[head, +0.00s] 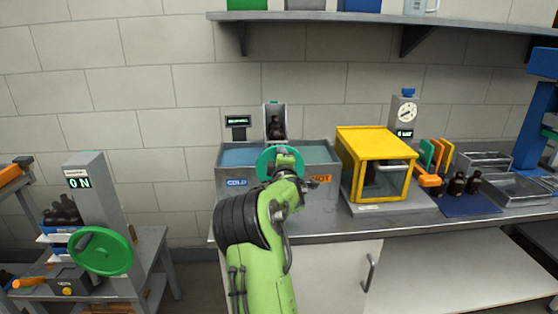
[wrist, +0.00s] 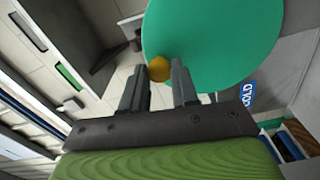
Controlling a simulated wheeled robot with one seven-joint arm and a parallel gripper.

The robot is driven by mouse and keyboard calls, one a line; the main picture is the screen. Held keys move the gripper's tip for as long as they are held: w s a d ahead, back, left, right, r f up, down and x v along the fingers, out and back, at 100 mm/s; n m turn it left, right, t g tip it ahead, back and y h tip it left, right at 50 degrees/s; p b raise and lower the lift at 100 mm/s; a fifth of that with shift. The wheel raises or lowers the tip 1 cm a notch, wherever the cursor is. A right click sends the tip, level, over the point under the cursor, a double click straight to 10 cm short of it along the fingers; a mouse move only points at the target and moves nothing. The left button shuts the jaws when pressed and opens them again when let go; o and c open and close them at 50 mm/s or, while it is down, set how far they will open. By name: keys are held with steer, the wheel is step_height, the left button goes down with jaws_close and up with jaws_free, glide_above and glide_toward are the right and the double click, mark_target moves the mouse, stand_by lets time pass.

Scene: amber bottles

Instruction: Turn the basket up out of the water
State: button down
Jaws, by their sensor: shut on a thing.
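A grey water tank (head: 330,172) with COLD and HOT labels stands on the bench. Bluish water (head: 238,156) shows in its left part. A narrow grey holder (head: 275,108) with dark bottles (head: 276,128) rises at the tank's back middle; I take it to be the basket, and its lower part is hidden. A green handwheel (head: 263,162) is at the tank's front, and it fills the top of the wrist view (wrist: 215,40). In the head view my arm hides the knob and part of the wheel.
A yellow-framed case (head: 375,145) stands right of the tank. Further right are dark bottles (head: 457,184) on a blue mat (head: 470,206) and metal trays (head: 520,190). Another green wheel (head: 100,251) is on a stand at left. A shelf (head: 380,19) runs above.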

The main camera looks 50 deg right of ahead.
steer(key=shift+s+d, duration=0.1)
steer(key=shift+s, duration=0.1)
steer(key=c, duration=0.8)
jaws_free()
steer(key=shift+c, duration=0.2)
steer(key=b+v, duration=0.2)
steer(key=v, duration=1.3)
steer(key=shift+s+a, duration=0.2)
steer(key=shift+a, duration=0.1)
